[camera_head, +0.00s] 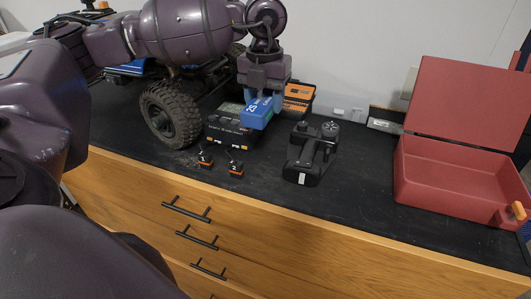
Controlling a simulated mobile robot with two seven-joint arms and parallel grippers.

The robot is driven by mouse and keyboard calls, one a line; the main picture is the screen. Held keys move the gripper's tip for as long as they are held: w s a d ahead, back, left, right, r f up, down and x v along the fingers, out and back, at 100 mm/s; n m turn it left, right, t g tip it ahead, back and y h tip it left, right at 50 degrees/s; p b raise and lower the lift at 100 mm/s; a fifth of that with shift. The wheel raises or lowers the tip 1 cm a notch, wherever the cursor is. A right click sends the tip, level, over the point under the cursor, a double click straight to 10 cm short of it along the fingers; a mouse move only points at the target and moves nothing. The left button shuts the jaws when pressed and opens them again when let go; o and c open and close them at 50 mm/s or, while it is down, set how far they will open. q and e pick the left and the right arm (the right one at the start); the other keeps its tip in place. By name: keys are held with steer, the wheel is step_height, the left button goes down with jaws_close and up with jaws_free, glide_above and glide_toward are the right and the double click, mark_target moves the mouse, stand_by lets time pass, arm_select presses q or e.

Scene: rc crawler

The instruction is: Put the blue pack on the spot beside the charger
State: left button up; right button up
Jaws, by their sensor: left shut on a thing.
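My left gripper (262,93) points down and is shut on the blue pack (256,114), which has white lettering on it. The pack is held tilted at the right end of a black box that looks like the charger (226,132). Whether the pack touches the charger or the worktop, I cannot tell. The gripper and the pack hide part of the charger and the surface behind it. My right gripper is not in view.
The crawler's big tyre (170,114) stands left of the charger. Two small orange-black parts (235,169) lie in front. A black-orange box (299,96) is behind, a black controller (311,153) to the right. An open red case (460,180) is farther right. Dark mat lies bare between controller and case.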

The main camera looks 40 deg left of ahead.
mark_target(265, 163)
arm_select(q)
step_height(265, 163, down, 15)
steer(key=shift+w+r+p, duration=0.1)
steer(key=shift+r+p, duration=0.05)
steer(key=shift+p, duration=0.6)
steer(key=o, duration=0.8)
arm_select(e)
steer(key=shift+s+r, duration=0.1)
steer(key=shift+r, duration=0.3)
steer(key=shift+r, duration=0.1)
arm_select(q)
steer(key=shift+r, duration=0.25)
steer(key=shift+r+b, duration=0.9)
steer(key=shift+r, duration=4.9)
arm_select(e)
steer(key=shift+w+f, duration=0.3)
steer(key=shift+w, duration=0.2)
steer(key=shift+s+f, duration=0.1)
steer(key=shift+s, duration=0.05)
